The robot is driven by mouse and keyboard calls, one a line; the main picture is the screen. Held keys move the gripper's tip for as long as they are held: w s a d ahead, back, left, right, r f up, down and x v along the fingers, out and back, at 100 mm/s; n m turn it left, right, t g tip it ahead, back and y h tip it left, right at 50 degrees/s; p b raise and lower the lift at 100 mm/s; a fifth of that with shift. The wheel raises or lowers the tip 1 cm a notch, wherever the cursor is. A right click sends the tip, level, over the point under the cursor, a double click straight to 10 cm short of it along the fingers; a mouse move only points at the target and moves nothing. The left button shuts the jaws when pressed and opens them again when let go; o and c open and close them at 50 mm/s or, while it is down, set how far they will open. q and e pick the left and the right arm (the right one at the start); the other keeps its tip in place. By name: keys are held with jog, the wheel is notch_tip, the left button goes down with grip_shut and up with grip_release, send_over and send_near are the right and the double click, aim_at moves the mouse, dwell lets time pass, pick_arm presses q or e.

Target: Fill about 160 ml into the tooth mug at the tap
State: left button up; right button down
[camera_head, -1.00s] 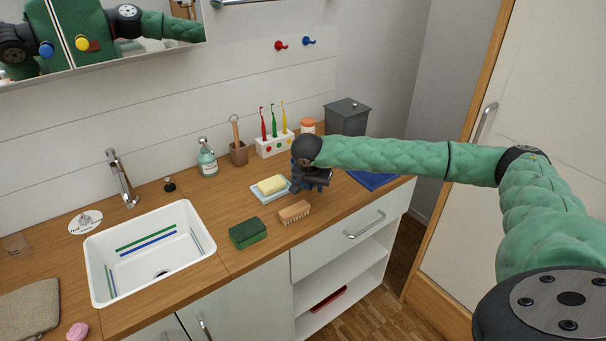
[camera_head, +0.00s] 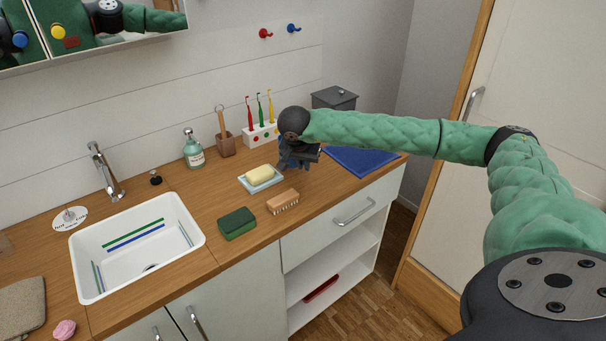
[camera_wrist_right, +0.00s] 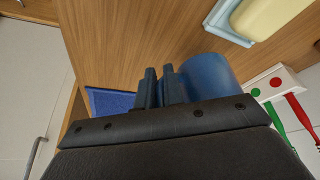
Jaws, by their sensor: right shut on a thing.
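My right gripper (camera_head: 298,158) is above the counter behind the soap dish, shut on the blue tooth mug (camera_wrist_right: 208,78). In the wrist view its two dark fingers stand close together beside the mug's round wall. The grip point is partly hidden, and I cannot tell whether it is the handle. In the head view only a little of the mug (camera_head: 283,158) shows beside the gripper. The chrome tap (camera_head: 103,172) stands at the left behind the white basin (camera_head: 130,262), and no water shows from it. My left gripper is not in view.
A blue towel (camera_head: 362,160) lies right.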

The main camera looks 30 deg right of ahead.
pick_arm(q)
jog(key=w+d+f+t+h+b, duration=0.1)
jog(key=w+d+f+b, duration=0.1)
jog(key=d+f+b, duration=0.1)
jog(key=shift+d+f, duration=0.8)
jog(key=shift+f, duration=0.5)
pick_arm(e)
jog(key=s+d+r, duration=0.2)
jog(key=s+r, duration=0.5)
jog(key=s, duration=0.4)
jog(key=shift+s, duration=0.3)
